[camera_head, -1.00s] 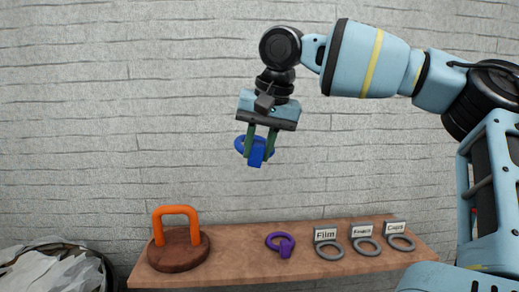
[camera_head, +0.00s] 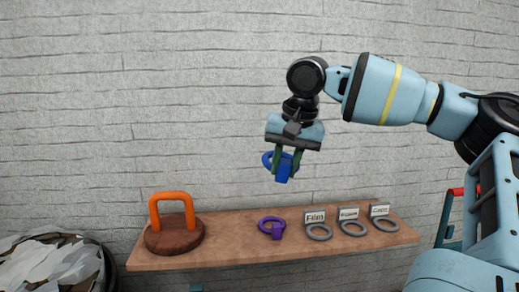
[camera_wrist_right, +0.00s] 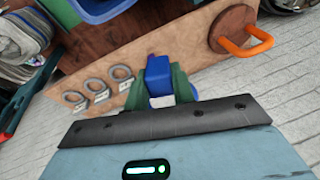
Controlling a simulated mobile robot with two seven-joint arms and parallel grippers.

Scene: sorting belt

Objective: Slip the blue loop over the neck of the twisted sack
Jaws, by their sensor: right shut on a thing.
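The blue loop (camera_head: 283,172), a ring with a block-like tab, hangs in my right gripper (camera_head: 287,160) above the wooden shelf. The two green fingers are shut on its tab. In the right wrist view, the blue tab (camera_wrist_right: 158,72) stands between the fingertips, and part of the ring shows below it. The loop is in the air, apart from the shelf and everything on it. I cannot make out a twisted sack neck in either view. My left gripper is not in view.
The wooden shelf (camera_head: 240,257) holds a brown disc (camera_head: 175,240) with an orange handle (camera_head: 156,212), a purple loop (camera_head: 277,232) and three grey rings with label plates (camera_head: 315,216). A bin of crumpled grey-white material (camera_head: 50,268) stands at lower left. The wall is behind.

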